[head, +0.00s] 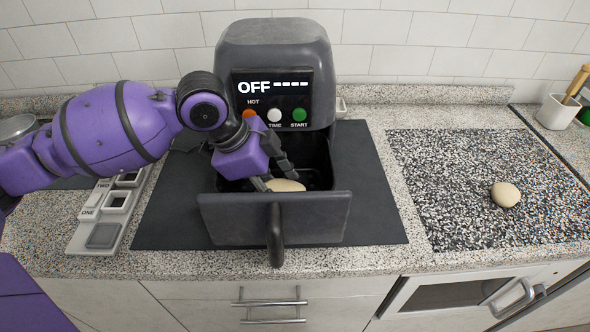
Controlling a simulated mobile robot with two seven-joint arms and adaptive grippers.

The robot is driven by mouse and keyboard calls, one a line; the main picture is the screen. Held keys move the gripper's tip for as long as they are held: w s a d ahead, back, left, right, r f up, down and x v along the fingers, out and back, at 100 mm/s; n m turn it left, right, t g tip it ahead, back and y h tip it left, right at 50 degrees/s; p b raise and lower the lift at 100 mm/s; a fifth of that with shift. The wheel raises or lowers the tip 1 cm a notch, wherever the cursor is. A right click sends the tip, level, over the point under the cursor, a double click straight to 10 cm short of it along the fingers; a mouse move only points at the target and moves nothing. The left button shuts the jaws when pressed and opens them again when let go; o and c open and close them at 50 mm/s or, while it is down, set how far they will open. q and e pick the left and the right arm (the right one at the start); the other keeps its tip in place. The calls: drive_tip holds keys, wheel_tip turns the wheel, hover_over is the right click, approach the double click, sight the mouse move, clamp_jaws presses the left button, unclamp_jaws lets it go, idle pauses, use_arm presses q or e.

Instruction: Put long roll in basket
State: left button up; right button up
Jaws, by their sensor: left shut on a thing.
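The long roll (285,186) is pale and elongated. It is inside the pulled-out dark grey basket (310,215) of the air fryer, partly hidden by the basket's front wall. My left gripper (274,179) reaches down into the basket and is shut on the roll. I cannot tell whether the roll touches the basket floor. A second, rounder roll (505,195) lies on the speckled board at the right. My right gripper is not in view.
The air fryer (275,50) stands behind the basket; its display reads OFF. The basket handle (275,236) points forward. A dark mat (375,205) lies under it. A switch panel (103,215) is at left. The speckled board (455,170) is mostly clear. A white pot (558,111) stands far right.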

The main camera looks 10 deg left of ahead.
use_arm(q)
drive_tip(key=o, duration=1.2)
drive_tip(key=shift+c, duration=0.2)
drive_tip(key=shift+r, duration=0.1)
drive_tip(key=shift+a+r, duration=0.15)
drive_tip(key=shift+r, duration=0.25)
drive_tip(key=p+v, duration=0.1)
drive_tip(key=v, duration=1)
